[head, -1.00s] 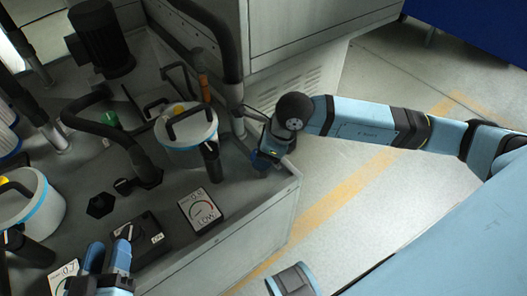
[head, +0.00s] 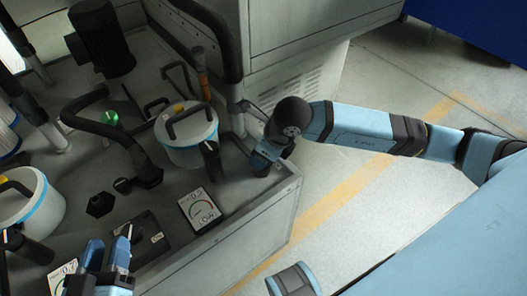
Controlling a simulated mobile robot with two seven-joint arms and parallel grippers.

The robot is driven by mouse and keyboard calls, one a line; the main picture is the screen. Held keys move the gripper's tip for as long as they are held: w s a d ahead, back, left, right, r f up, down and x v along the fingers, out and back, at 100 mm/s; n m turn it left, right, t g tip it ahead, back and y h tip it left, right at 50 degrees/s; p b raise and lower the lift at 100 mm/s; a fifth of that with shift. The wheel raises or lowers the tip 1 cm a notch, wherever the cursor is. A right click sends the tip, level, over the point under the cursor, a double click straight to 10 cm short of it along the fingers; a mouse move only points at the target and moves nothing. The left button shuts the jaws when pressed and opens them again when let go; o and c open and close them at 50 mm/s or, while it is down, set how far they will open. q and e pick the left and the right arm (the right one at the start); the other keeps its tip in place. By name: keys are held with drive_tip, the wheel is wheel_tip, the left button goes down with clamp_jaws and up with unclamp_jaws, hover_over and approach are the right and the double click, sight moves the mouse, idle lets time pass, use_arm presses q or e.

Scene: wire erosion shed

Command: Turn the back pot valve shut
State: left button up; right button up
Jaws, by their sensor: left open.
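The back pot (head: 187,150) is a white canister with a pale blue band, a black handle and a yellow cap, standing on the grey bench. A black cylindrical fitting (head: 211,160) is at its right front side; I cannot tell for sure which fitting is its valve. My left gripper (head: 105,255) is open and empty at the lower left, its blue fingers near a black switch box (head: 140,240) with a white label. My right gripper (head: 265,158) is at the bench's right corner, right of the back pot; its jaws are too dark and small to read.
A gauge card (head: 199,209) marked LOW lies in front of the back pot. A second white pot (head: 35,205) stands at the left. A green knob (head: 109,119), black hoses and a black motor (head: 102,40) crowd the bench. Open floor lies to the right.

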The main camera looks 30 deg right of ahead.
drive_tip(key=o, duration=0.9)
use_arm(q)
drive_tip(key=shift+s+f, duration=0.1)
use_arm(e)
drive_tip(key=shift+s+d+r, duration=0.1)
drive_tip(key=shift+r, duration=0.45)
use_arm(q)
drive_tip(key=f+g+p, duration=0.1)
drive_tip(key=f, duration=0.1)
drive_tip(key=a+f+g+y+p, duration=0.1)
drive_tip(key=f, duration=0.1)
drive_tip(key=s+a+f+y+p, duration=0.1)
drive_tip(key=f, duration=0.1)
drive_tip(key=shift+a+f+g, duration=0.1)
drive_tip(key=shift+a+g, duration=0.15)
drive_tip(key=shift+g, duration=0.15)
use_arm(e)
drive_tip(key=v, duration=1.2)
drive_tip(key=shift+s+r, duration=0.15)
drive_tip(key=shift+r, duration=0.2)
use_arm(q)
drive_tip(key=shift+d+r, duration=0.1)
drive_tip(key=shift+r, duration=0.25)
